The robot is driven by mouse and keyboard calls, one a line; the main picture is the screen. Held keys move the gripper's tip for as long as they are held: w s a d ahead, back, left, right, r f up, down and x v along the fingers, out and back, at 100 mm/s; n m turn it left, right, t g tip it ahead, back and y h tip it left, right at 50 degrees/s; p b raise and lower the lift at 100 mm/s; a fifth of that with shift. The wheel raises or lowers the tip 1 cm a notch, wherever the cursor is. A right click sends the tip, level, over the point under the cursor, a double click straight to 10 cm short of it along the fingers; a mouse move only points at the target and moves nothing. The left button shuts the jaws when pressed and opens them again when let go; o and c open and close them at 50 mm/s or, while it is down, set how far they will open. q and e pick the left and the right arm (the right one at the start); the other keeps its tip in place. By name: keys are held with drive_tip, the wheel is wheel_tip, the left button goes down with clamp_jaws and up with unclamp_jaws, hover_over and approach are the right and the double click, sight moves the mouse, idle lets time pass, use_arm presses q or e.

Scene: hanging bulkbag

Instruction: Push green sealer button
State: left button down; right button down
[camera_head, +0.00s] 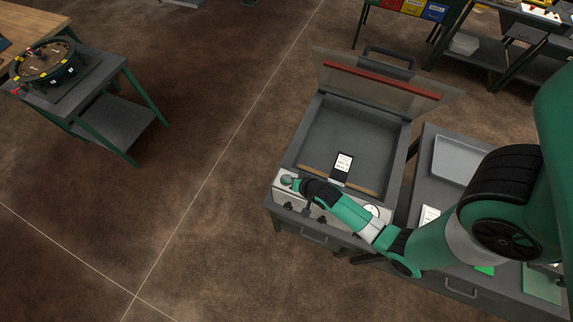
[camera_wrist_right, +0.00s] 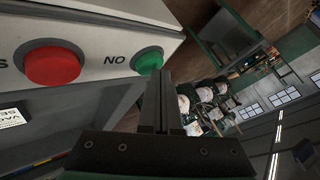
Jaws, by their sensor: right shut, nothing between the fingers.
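The vacuum sealer (camera_head: 345,130) stands on a grey bench in the head view, its clear lid raised. In the right wrist view, the round green button (camera_wrist_right: 148,59) sticks out of the light panel, beside the letters "NO". My right gripper (camera_wrist_right: 159,75) is shut and empty. Its fingertips are right at the green button and cover its lower edge; I cannot tell if they touch. In the head view, my right gripper (camera_head: 312,190) is over the sealer's front panel, and the green button cannot be made out. My left gripper is not in view.
A red button (camera_wrist_right: 52,65) sits left of the green one in the right wrist view. A labelled pouch (camera_head: 343,163) lies in the sealer chamber. A gauge (camera_head: 372,210) is at the panel's right. A grey tray (camera_head: 458,160) lies on the bench at right. The floor left of the sealer is clear.

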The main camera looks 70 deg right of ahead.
wheel_tip(320, 180, up, 6)
drive_tip(key=p, duration=0.6)
drive_tip(key=shift+r, duration=0.1)
